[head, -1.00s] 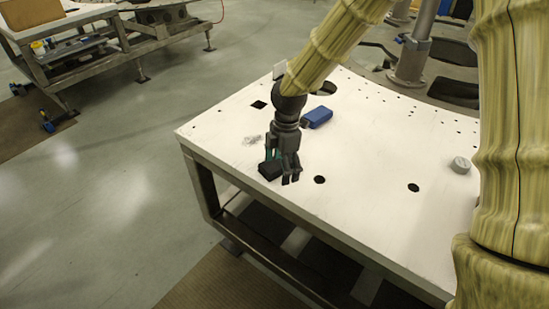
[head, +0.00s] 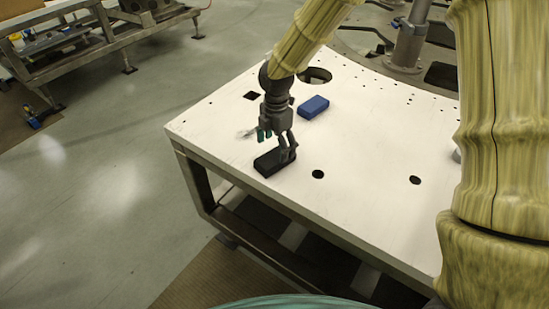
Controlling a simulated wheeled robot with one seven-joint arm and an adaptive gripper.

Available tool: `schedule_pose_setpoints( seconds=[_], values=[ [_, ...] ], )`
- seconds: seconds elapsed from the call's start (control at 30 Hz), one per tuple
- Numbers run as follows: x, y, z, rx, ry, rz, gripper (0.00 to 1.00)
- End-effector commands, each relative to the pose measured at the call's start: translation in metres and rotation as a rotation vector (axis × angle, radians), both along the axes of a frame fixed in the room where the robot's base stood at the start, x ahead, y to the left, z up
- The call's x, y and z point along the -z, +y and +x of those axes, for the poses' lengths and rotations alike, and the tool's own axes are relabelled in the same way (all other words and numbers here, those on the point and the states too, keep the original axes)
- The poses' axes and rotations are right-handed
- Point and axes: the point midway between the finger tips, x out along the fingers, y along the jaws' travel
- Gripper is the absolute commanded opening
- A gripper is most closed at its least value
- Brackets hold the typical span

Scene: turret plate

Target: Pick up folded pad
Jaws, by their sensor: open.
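A dark, flat black block (head: 268,166), which looks like the folded pad, lies on the white plate near its left front edge. A blue block (head: 313,107) lies farther back to the right; I cannot tell for certain which of the two is the pad. My gripper (head: 276,147) points down at the far side of the black block with its fingers spread and nothing between them. One finger overlaps the block's right end in the picture; I cannot tell whether it touches. The fingers hide part of the block's far edge.
The white plate (head: 365,145) has several holes, with round ones (head: 318,174) right of the block. A crumpled clear item (head: 245,132) lies just left of my gripper. A grey post (head: 410,42) stands behind. The plate's middle is clear.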

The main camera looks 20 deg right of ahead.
Motion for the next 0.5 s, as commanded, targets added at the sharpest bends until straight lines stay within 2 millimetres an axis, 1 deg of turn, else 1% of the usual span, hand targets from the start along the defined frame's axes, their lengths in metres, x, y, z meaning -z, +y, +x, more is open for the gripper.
schedule_pose_setpoints(
  seconds=[0.17, 0.4, 0.5],
  values=[
    [0.014, 0.003, 0.000, -0.003, 0.003, -0.001, 0.84],
    [0.039, 0.004, 0.001, -0.002, 0.002, -0.001, 0.84],
    [0.045, 0.004, 0.001, -0.001, 0.001, -0.001, 0.84]
  ],
)
